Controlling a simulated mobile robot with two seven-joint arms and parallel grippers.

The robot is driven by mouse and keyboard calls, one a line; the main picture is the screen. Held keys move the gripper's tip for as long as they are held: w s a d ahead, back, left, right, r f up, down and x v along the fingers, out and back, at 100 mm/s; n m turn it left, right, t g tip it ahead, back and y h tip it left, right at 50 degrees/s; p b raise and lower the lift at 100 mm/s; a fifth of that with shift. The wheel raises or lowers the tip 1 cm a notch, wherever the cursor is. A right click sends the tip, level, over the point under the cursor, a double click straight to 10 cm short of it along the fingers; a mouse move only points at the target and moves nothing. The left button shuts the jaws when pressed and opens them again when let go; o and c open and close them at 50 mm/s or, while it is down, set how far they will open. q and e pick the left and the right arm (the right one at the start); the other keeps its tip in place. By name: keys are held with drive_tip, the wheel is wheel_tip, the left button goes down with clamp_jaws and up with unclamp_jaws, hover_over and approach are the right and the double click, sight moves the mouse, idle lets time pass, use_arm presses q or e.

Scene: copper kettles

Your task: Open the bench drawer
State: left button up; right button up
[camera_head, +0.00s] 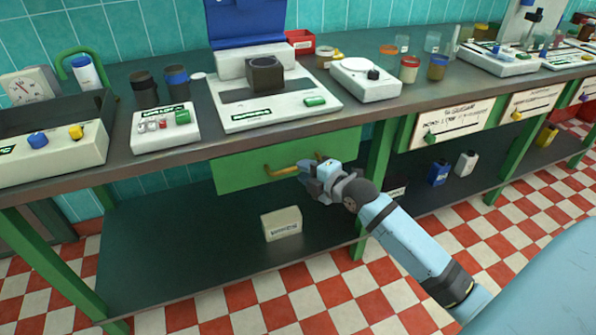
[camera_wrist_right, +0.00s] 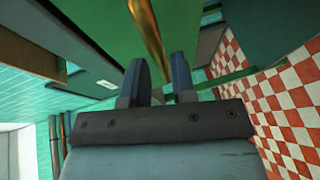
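The bench drawer has a green front (camera_head: 240,172) under the dark bench top, and it looks shut. Its brass bar handle (camera_head: 282,171) runs across the front. My right gripper (camera_head: 308,166) is at the right end of this handle. In the right wrist view the two fingers (camera_wrist_right: 160,68) stand apart. The brass handle (camera_wrist_right: 147,30) runs down toward the gap between them, with the green drawer front (camera_wrist_right: 95,25) behind it. I cannot tell whether a finger touches the handle. My left gripper is not in view.
The bench top (camera_head: 200,148) carries instruments, jars and a scale (camera_head: 365,80). A pale box (camera_head: 281,223) sits on the lower shelf (camera_head: 190,262) below the drawer. A green bench leg (camera_head: 378,160) stands just right of the drawer. The checkered floor in front is clear.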

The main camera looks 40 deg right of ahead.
drive_tip(key=shift+x, duration=1.1)
drive_tip(key=shift+w+a, duration=0.1)
drive_tip(key=shift+w, duration=0.25)
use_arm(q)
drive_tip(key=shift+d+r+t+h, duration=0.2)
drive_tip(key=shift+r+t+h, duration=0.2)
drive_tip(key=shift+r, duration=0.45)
use_arm(e)
drive_tip(key=shift+c, duration=0.5)
drive_tip(key=c, duration=0.3)
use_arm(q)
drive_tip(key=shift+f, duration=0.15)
use_arm(e)
clamp_jaws()
drive_tip(key=shift+s, duration=0.1)
